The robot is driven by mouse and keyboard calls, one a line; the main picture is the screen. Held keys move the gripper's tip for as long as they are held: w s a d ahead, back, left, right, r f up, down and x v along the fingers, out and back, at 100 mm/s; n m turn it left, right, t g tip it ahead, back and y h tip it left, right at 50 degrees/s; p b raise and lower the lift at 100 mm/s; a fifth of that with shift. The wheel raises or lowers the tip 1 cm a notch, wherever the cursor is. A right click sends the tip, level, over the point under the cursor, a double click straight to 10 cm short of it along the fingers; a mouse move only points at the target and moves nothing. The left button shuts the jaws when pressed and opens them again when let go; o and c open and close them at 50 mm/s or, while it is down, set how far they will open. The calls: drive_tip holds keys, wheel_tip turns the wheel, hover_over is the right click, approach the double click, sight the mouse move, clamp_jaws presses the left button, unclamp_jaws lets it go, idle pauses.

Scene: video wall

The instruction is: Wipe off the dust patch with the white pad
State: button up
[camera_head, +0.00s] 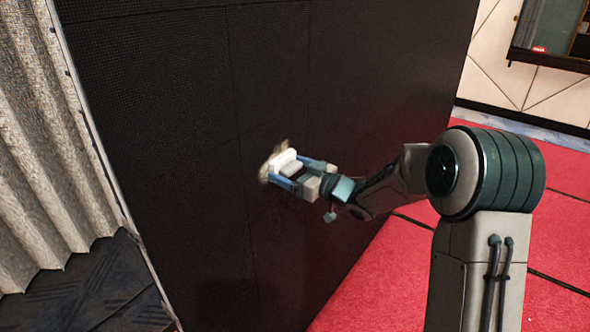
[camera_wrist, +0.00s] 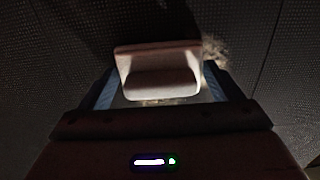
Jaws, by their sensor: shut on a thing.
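The white pad (camera_head: 286,159) is held between the two blue fingers of my gripper (camera_head: 287,172), up at the black video wall. In the wrist view the pad (camera_wrist: 160,57) sits between the fingertips of my gripper (camera_wrist: 159,88), its face turned to the wall. The tan dust patch (camera_head: 273,162) shows around the pad's edge in the head view. In the wrist view the dust (camera_wrist: 213,48) shows at the pad's upper right, with a little below the pad. The pad hides the rest of it. I cannot tell whether the pad touches the wall.
The black video wall (camera_head: 180,90) is made of flat panels with thin seams. A grey pleated curtain (camera_head: 40,150) hangs at its left, over dark carpet (camera_head: 85,290). Red floor (camera_head: 380,285) lies at the right. The wall around the pad is clear.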

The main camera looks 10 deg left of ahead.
sight(292, 154)
drive_tip(key=shift+s+a+b, duration=0.45)
drive_tip(key=shift+s+a, duration=0.2)
drive_tip(key=shift+s, duration=0.45)
drive_tip(key=shift+s+a+b, duration=0.5)
drive_tip(key=shift+s+a, duration=0.2)
drive_tip(key=shift+s, duration=0.45)
drive_tip(key=shift+s+a+b, duration=0.45)
drive_tip(key=shift+s+a, duration=0.2)
drive_tip(key=shift+s, duration=0.45)
drive_tip(key=shift+r+p, duration=1.25)
drive_tip(key=shift+r, duration=0.35)
drive_tip(key=shift+w+d+f+p, duration=0.1)
drive_tip(key=shift+w+d+p, duration=0.35)
drive_tip(key=shift+w+d, duration=0.7)
drive_tip(key=shift+w+d+f+p, duration=0.1)
drive_tip(key=shift+w+d+p, duration=0.45)
drive_tip(key=shift+w, duration=1.25)
drive_tip(key=shift+w+d+p, duration=0.35)
drive_tip(key=shift+w+d, duration=0.55)
drive_tip(key=shift+w, duration=0.55)
drive_tip(key=shift+s+a+r+b, duration=0.1)
drive_tip(key=shift+s+a+b, duration=0.65)
drive_tip(key=shift+s, duration=0.75)
drive_tip(key=shift+s+a+f+b, duration=0.1)
drive_tip(key=shift+s+a+b, duration=0.35)
drive_tip(key=shift+s+a, duration=0.8)
drive_tip(key=shift+s+a+r+b, duration=0.1)
drive_tip(key=shift+s+a+b, duration=0.55)
drive_tip(key=shift+s, duration=1.1)
drive_tip(key=shift+d, duration=0.1)
